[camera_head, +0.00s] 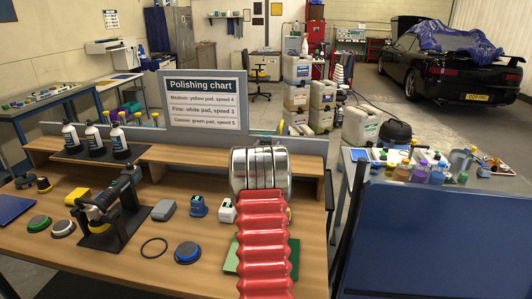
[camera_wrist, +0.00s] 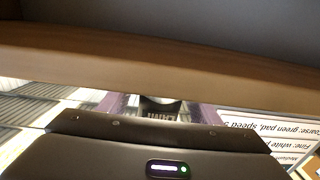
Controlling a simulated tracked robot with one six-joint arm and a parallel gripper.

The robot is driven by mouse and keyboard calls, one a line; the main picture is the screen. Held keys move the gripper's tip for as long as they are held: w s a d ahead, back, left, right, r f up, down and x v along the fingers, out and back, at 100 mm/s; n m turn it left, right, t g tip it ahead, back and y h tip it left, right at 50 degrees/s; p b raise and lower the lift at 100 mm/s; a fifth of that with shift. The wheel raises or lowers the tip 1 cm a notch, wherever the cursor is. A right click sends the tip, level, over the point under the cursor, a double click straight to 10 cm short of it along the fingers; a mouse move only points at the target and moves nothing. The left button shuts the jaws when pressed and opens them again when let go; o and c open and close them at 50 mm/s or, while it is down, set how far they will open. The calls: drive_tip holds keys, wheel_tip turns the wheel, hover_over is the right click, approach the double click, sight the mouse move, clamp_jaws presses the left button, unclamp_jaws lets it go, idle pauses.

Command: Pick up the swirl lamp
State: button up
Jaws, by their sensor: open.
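I cannot single out the swirl lamp for sure. Two small upright devices, one blue (camera_head: 198,207) and one white (camera_head: 227,210), stand on the wooden bench (camera_head: 130,262) in the head view, left of my red ribbed arm. My arm reaches over the right part of the bench and hides what is behind it. My gripper's dark housing (camera_wrist: 140,150), with a lit indicator, fills the bottom of the wrist view. It is open, and I see nothing held. Its fingertips do not show clearly. A brown wooden edge (camera_wrist: 130,65) crosses the wrist view close by.
A black polisher (camera_head: 105,210) rests on its stand at the bench's left. Round pads, a grey block (camera_head: 163,210) and a black ring (camera_head: 154,247) lie around it. Several bottles stand on the raised shelf (camera_head: 180,154). The polishing chart (camera_head: 203,98) rises behind.

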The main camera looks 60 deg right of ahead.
drive_tip(key=c, duration=1.2)
drive_tip(key=shift+c, duration=0.2)
wheel_tip(320, 180, up, 10)
idle(0.7)
